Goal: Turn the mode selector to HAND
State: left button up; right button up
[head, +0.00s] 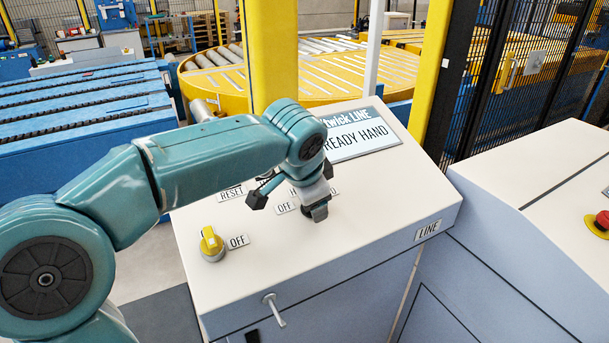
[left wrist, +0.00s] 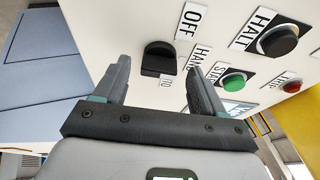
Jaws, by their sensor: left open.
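The mode selector, a black knob (left wrist: 158,58), stands on the white panel in the left wrist view, with OFF (left wrist: 192,20), HAND (left wrist: 201,58) and a partly hidden third label around it. Its pointing direction is not clear. My left gripper (left wrist: 160,82) is open, its fingers on either side of the knob's near end. I cannot tell whether they touch it. In the head view my left gripper (head: 288,204) is over the desk and hides most of the knob area. The display (head: 358,137) shows READY HAND, partly covered by my arm. My right gripper is not in view.
A yellow selector (head: 211,244) marked OFF sits at the desk's left. A black HALT button (left wrist: 278,41), a green button (left wrist: 233,82) and a red lamp (left wrist: 292,86) are near my fingers. A red button (head: 602,220) is on the right cabinet.

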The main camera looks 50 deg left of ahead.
pick_arm(q)
jog(key=p+v, duration=0.1)
jog(key=v, duration=1.3)
jog(key=shift+s+d+r+p, duration=0.15)
jog(key=shift+s+r+p, duration=0.15)
